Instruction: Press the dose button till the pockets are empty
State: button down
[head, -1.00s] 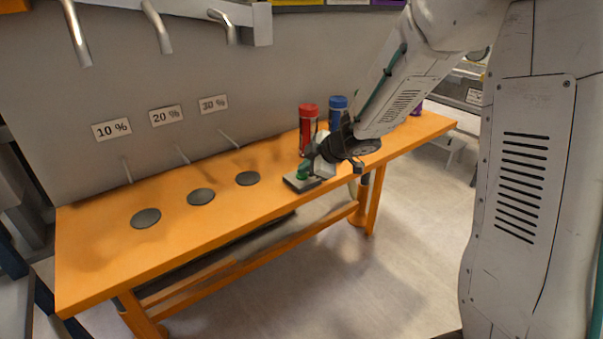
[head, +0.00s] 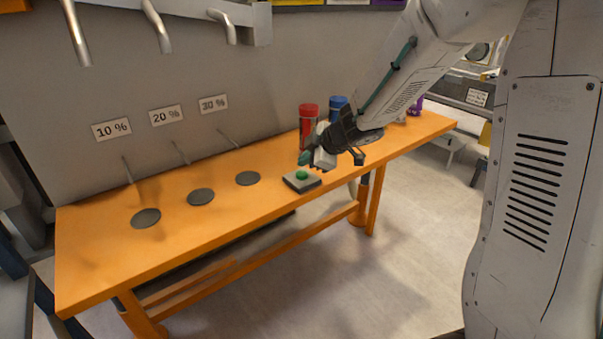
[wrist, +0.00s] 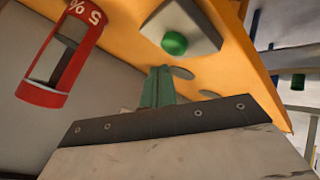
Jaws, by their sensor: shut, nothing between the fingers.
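The dose button is a green knob (head: 302,175) on a grey box (head: 312,186) near the front edge of the orange bench. The green knob (wrist: 174,43) and its box (wrist: 208,40) also show in the wrist view. My gripper (head: 304,159) is shut and empty, its green fingertips just above and behind the button, apart from it. The shut fingers (wrist: 157,86) point toward the button in the wrist view. A red canister (head: 308,128) stands behind my gripper; in the wrist view the red canister (wrist: 62,55) has a window and a printed percent label. I cannot make out any pockets.
A blue-capped canister (head: 338,108) stands partly hidden behind my arm. Dark round pads (head: 201,197) lie on the bench (head: 100,240) under signs reading 10, 20 and 30 %. Metal spouts (head: 157,25) hang above. The bench left of the button is mostly clear.

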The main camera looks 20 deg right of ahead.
aim_at(305, 174)
jog(key=shift+r, duration=2.3)
